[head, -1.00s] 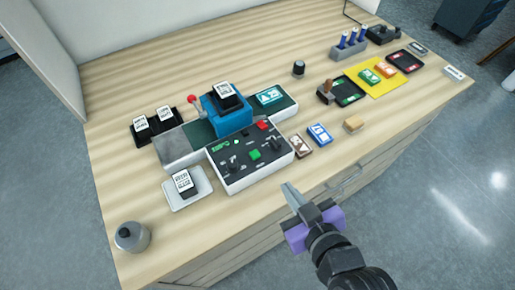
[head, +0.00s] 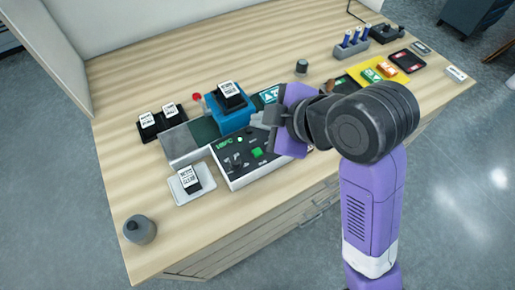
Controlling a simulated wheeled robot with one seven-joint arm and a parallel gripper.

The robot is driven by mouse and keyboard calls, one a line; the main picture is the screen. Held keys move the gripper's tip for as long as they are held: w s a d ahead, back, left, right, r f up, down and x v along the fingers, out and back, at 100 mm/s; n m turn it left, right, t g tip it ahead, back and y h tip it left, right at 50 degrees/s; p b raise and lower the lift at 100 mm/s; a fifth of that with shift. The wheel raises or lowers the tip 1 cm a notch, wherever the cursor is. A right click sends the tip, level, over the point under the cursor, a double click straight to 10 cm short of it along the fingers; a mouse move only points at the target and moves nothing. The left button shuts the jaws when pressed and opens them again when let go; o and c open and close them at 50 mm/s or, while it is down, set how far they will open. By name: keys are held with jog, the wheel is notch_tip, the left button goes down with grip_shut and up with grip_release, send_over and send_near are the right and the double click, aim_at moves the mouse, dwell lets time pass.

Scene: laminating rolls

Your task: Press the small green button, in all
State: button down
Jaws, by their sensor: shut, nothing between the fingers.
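Whether the fingertips touch anything below cannot be told. The red button on the panel is hidden behind my gripper.
A blue machine (head: 228,111) with a red-knobbed lever (head: 197,98) stands behind the panel. A white tray (head: 181,196) with a stamp block sits left of it. The front left tabletop is mostly clear.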

jog(key=shift+f, duration=0.15)
jog(key=b, duration=0.7)
send_over(261, 154)
notch_tip(261, 154, down, 6)
jog(key=shift+a+f, duration=0.1)
jog(key=shift+f, duration=0.15)
jog(key=shift+f+b, duration=0.4)
jog(key=shift+f, duration=0.65)
dwell(0.7)
jog(key=shift+f, duration=0.4)
